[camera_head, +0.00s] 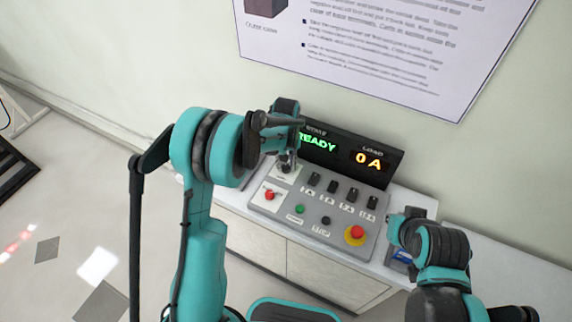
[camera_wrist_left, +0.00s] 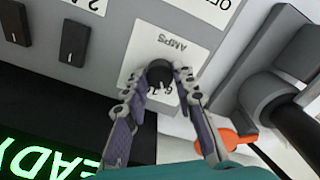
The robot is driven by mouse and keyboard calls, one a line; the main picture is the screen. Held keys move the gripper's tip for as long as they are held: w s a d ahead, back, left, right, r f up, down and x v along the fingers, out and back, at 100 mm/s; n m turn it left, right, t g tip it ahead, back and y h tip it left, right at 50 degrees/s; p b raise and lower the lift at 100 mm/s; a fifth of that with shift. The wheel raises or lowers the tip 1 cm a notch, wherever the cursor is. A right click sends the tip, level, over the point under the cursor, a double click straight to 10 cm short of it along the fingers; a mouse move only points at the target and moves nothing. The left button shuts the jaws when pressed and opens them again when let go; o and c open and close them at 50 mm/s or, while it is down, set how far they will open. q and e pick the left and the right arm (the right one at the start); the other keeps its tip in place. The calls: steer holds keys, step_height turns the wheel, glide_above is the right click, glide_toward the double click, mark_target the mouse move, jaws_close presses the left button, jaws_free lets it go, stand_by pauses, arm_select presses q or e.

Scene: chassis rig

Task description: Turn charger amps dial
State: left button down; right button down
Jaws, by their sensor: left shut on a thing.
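The black round amps dial (camera_wrist_left: 159,74) sits on a white plate marked AMPS (camera_wrist_left: 180,38) in the left wrist view. My left gripper (camera_wrist_left: 160,82) has its two fingers on either side of the dial and is shut on it. In the head view my left gripper (camera_head: 286,162) is over the upper left corner of the grey control panel (camera_head: 285,207), and its arm hides part of that corner. My right arm shows at the right of the panel, but its fingers cannot be made out.
Several black switches (camera_head: 352,194) line the panel, with a red button (camera_head: 269,195), a green button (camera_head: 299,209) and a red emergency knob (camera_head: 356,232). Behind stands a black display (camera_head: 345,155) reading READY and 0 A. The panel rests on a white counter (camera_head: 480,243) against the wall.

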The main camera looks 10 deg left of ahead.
mark_target(286, 166)
arm_select(q)
steer(key=m+b, duration=0.1)
steer(key=m, duration=0.2)
steer(key=shift+m, duration=0.3)
steer(key=m+b, duration=0.1)
steer(key=m, duration=0.3)
steer(key=shift+m, duration=0.3)
steer(key=m, duration=0.3)
steer(key=shift+m+b, duration=0.45)
steer(key=shift+m, duration=1.75)
steer(key=c, duration=1.2)
jaws_free()
step_height(286, 166, up, 12)
